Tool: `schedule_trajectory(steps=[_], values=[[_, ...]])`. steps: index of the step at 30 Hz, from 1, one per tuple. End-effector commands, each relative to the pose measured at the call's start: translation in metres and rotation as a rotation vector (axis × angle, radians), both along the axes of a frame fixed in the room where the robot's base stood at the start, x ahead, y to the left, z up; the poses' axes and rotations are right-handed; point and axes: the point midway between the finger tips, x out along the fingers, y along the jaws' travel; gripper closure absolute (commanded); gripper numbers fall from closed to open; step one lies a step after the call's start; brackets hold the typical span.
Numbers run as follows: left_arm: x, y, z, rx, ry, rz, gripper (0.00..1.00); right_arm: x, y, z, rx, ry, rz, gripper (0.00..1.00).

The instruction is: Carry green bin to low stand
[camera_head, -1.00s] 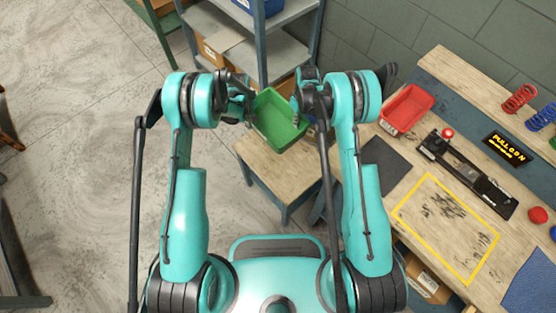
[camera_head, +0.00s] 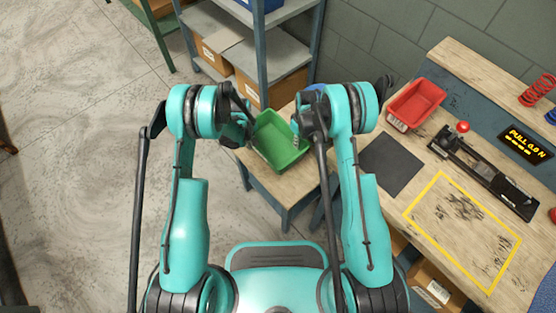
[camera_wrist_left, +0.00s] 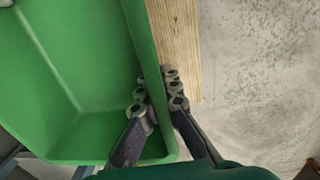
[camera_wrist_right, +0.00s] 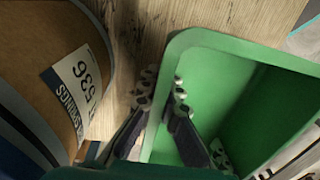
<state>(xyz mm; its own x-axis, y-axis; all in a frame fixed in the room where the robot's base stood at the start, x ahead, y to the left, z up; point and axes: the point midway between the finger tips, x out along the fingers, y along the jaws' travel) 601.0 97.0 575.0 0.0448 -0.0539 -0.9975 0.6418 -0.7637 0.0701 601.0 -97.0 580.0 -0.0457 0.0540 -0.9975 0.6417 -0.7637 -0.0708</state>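The green bin (camera_head: 272,152) is empty, upright and held between my two grippers in the head view. It is over the wooden top of the low stand (camera_head: 289,188); I cannot tell whether it touches. My left gripper (camera_wrist_left: 158,92) has a finger on each side of one bin wall and is shut on it. My right gripper (camera_wrist_right: 163,92) is shut on the bin's opposite wall, one finger inside and one outside. Bare wood of the stand also shows beside the bin in the left wrist view (camera_wrist_left: 178,50).
A brown drum (camera_wrist_right: 55,60) with a label stands close to the bin by my right gripper. Behind is a grey shelf (camera_head: 228,48) with cardboard boxes. To the right, a workbench (camera_head: 425,175) carries a red bin (camera_head: 415,100). Floor to the left is open.

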Motion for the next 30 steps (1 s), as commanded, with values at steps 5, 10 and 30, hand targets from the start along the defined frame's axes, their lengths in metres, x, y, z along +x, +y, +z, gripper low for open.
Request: schedule_trajectory(steps=[5, 10, 30], values=[[0.0, 0.001, 0.0, 0.001, 0.0, 0.001, 1.0, 0.0, -0.001, 0.0, -0.001, 0.0, -0.001, 1.0], [0.0, 0.001, -0.001, 0.001, 0.0, 0.0, 1.0, 0.0, -0.001, -0.001, -0.001, 0.0, -0.001, 1.0], [0.0, 0.001, -0.038, 0.001, 0.0, 0.0, 1.0, 0.0, -0.001, -0.038, -0.001, 0.0, -0.001, 1.0]])
